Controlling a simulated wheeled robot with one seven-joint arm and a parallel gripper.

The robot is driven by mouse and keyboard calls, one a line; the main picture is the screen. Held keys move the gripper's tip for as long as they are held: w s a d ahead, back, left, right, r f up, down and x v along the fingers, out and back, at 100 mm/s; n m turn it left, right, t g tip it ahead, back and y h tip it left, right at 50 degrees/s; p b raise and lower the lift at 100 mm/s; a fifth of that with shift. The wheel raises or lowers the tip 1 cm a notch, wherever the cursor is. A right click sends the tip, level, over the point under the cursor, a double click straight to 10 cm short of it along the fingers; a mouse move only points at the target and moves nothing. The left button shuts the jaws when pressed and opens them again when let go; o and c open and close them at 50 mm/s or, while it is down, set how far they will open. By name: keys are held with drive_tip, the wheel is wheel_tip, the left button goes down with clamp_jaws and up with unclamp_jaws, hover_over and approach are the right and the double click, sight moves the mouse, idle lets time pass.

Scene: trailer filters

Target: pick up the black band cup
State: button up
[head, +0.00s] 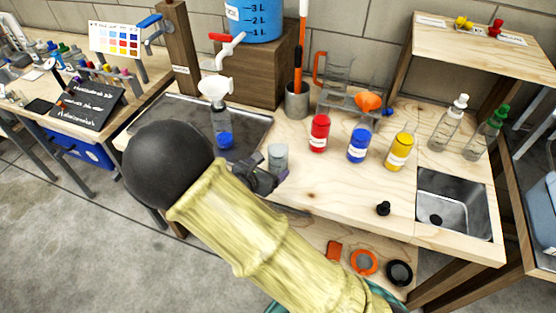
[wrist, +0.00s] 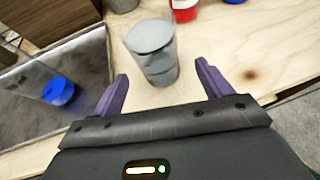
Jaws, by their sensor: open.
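A clear greyish cup (head: 277,158) stands upright on the wooden bench top, near its front edge and right of the metal sink. It also shows in the wrist view (wrist: 152,52), with a thin dark line round it; I cannot clearly make out a black band. My gripper (head: 270,180) is at the cup's near side, low over the bench edge. In the wrist view its purple fingers (wrist: 162,74) are open, one to each side of the cup's near end. The fingers do not appear to touch it. My arm hides part of the bench front in the head view.
A clear bottle with a blue part (head: 223,130) stands left of the cup, in the sink (head: 180,108). Red (head: 319,133), blue (head: 358,146) and yellow (head: 400,151) containers stand to the right. A grey holder (head: 297,101) stands behind. Bare wood lies right of the cup.

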sight(273, 163)
drive_tip(key=shift+w+d+f, duration=0.1)
drive_tip(key=shift+w+d, duration=0.1)
drive_tip(key=shift+w, duration=0.1)
drive_tip(key=x, duration=0.5)
drive_tip(key=shift+w, duration=0.2)
idle(0.3)
drive_tip(key=c, duration=1.2)
